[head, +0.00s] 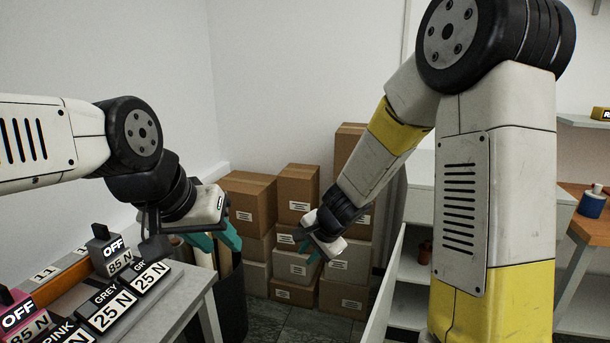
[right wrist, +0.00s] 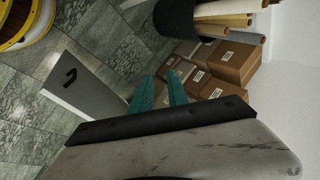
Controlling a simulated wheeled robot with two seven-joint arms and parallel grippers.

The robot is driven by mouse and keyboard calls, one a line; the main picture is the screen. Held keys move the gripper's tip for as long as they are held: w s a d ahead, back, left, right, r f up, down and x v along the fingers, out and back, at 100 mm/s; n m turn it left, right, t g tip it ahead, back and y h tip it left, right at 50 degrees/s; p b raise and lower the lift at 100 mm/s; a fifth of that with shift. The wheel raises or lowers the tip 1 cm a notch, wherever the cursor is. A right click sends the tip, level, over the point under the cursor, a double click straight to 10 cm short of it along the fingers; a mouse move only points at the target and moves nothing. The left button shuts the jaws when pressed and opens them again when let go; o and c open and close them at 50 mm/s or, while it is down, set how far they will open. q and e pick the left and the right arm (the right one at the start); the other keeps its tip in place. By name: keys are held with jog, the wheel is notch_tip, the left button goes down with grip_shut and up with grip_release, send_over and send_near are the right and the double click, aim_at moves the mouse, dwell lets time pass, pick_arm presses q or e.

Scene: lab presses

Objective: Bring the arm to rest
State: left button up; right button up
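My left gripper (head: 222,241) hangs at the right edge of the press table in the head view. Its teal fingers are apart and nothing shows between them. My right gripper (head: 309,254) points down in front of the stacked boxes in the head view, with no object seen in it. In the right wrist view its two teal fingers (right wrist: 161,76) are apart with an empty gap. A grey press (head: 103,250) marked OFF and 85 N stands on the table at left. A pink press (head: 17,312), also marked OFF and 85 N, is cut off by the frame edge.
Label plates reading GREY 25 N (head: 108,308) lie along the grey table (head: 180,308). A dark bin (head: 232,305) with rolls stands beside it. Cardboard boxes (head: 250,194) are stacked at the back. A wooden-topped table (head: 590,226) with a blue bottle (head: 592,202) is at right.

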jog(key=s+d+r+n+y, duration=0.25)
jog(key=s+r+n, duration=0.5)
jog(key=r, duration=0.65)
jog(key=s+d+r+n+h, duration=0.2)
jog(key=s+d+r+h, duration=0.1)
jog(key=s+d, duration=0.7)
jog(key=s+r, duration=0.1)
jog(key=s, duration=0.2)
jog(key=shift+s+d+r+t+h, duration=0.15)
jog(key=shift+d+t+h, duration=0.15)
jog(key=shift+d+h, duration=0.1)
